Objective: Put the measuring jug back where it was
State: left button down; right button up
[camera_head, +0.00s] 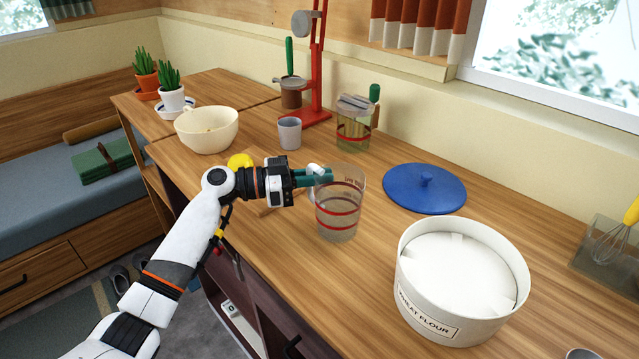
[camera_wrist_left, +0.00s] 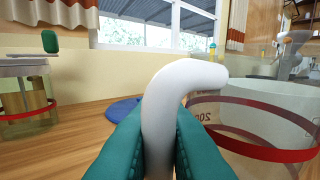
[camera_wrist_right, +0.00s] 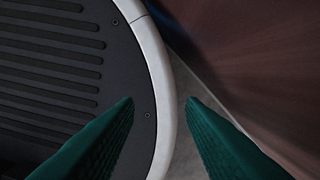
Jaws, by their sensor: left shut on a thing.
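The measuring jug (camera_head: 340,212) is clear with red bands and a white handle. It is upright at the middle of the wooden counter in the head view; I cannot tell whether its base touches the wood. My left gripper (camera_head: 322,176) is shut on its handle from the left. In the left wrist view the white handle (camera_wrist_left: 160,110) stands between the teal fingers (camera_wrist_left: 160,150), with the jug's clear wall (camera_wrist_left: 265,135) to the right. My right gripper (camera_wrist_right: 160,105) shows only in its own wrist view, with its fingers apart and nothing between them.
A blue lid (camera_head: 425,190) and a white wheat flour tin (camera_head: 462,285) are right of the jug. A green-handled glass jar (camera_head: 354,130), a grey cup (camera_head: 289,134) and a red stand (camera_head: 316,70) are behind. A cream bowl (camera_head: 207,130) is at the left. Bare wood lies in front of the jar.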

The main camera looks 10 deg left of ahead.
pick_arm(q)
jog(key=shift+f, duration=0.95)
pick_arm(e)
jog(key=shift+d+r, duration=0.2)
jog(key=shift+d, duration=0.35)
pick_arm(q)
jog(key=shift+f, duration=0.15)
jog(key=c, duration=1.5)
grip_release()
jog(key=shift+o, duration=0.2)
pick_arm(e)
jog(key=shift+w+f, duration=0.1)
jog(key=shift+f, duration=0.05)
